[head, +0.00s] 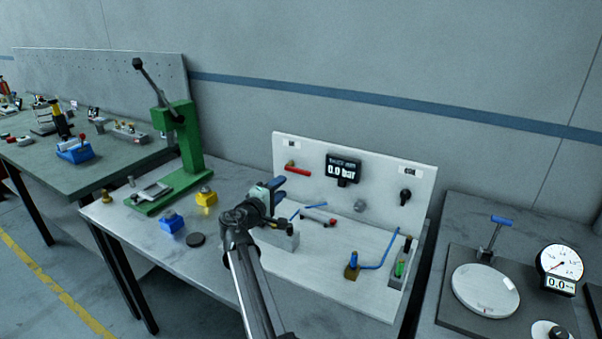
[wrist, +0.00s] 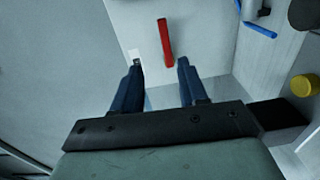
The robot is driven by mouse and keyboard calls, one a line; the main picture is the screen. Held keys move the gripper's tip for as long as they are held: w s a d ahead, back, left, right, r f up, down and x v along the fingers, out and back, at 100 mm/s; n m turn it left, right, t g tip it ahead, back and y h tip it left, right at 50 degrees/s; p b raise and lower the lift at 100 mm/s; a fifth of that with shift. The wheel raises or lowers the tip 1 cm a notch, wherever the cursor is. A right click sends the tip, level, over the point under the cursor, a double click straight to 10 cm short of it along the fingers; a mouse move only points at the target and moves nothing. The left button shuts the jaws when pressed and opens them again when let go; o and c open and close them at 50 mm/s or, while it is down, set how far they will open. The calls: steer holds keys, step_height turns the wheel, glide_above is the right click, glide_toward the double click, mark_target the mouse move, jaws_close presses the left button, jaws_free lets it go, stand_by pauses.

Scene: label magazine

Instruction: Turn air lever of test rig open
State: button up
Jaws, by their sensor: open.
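The air lever (head: 298,170) is a red bar on the upright white panel of the test rig (head: 380,187), at its upper left. It lies nearly level in the head view. In the wrist view, the red lever (wrist: 165,42) points toward my gripper, with its near end between the fingertips. My gripper (head: 279,187) is open, with blue fingers, just in front of the panel and below left of the lever. In the wrist view, my gripper (wrist: 160,64) has a gap to the lever on both sides; contact cannot be seen. The display (head: 342,169) reads 0.0 bar.
A black knob (head: 405,196) sits at the panel's right. A red-ended cylinder (head: 318,216), a brass block with a blue hose (head: 352,271) and a grey block (head: 277,236) stand on the rig base.

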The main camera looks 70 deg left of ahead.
mark_target(300, 172)
steer(key=x, duration=1.4)
steer(key=shift+a+f, duration=0.1)
steer(key=shift+f, duration=0.25)
jaws_close()
